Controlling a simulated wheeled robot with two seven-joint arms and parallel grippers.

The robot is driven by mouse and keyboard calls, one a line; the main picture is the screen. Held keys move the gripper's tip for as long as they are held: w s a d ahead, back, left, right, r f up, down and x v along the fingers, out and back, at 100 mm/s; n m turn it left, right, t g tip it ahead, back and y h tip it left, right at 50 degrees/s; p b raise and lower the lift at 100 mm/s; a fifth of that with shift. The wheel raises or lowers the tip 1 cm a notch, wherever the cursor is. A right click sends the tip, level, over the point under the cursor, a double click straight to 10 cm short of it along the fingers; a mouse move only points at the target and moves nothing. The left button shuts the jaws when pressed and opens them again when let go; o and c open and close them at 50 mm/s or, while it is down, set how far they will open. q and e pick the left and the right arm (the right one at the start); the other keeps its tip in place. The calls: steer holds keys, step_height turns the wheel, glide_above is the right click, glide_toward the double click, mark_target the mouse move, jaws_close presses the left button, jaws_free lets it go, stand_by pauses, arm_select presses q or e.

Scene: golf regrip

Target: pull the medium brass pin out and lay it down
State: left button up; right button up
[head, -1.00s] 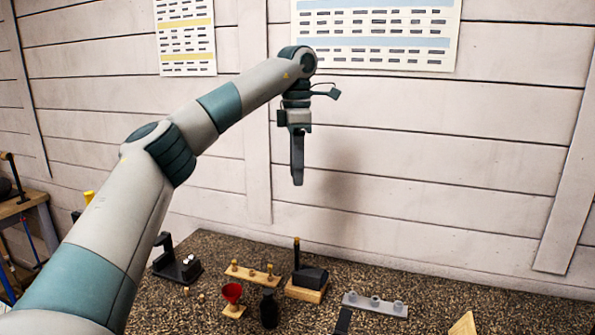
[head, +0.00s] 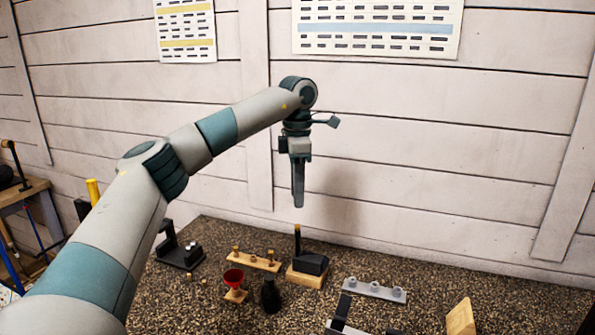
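A pale wooden bar (head: 262,265) on the speckled bench holds a short row of small brass pins (head: 271,254), upright. At this size I cannot tell which one is the medium pin. My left gripper (head: 298,204) hangs pointing down in the air, above and apart from the bench. Its fingers are seen edge-on, so the gap between them is hidden, and nothing shows below the tips. My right gripper is not in view.

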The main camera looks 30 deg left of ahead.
mark_target(298, 225)
arm_select(q)
step_height(298, 225, down, 3)
steer(key=shift+r+p, duration=0.1)
steer(key=shift+p, duration=0.25)
step_height(298, 225, down, 4)
steer(key=shift+f+p, duration=0.25)
steer(key=shift+p, duration=0.35)
steer(key=shift+f, duration=0.45)
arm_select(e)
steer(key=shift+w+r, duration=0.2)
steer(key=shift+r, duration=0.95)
arm_select(q)
steer(key=shift+c, duration=0.5)
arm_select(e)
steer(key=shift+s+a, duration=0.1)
arm_select(q)
jaws_close()
steer(key=c, duration=0.7)
jaws_free()
steer(key=shift+r+p, duration=0.35)
jaws_close()
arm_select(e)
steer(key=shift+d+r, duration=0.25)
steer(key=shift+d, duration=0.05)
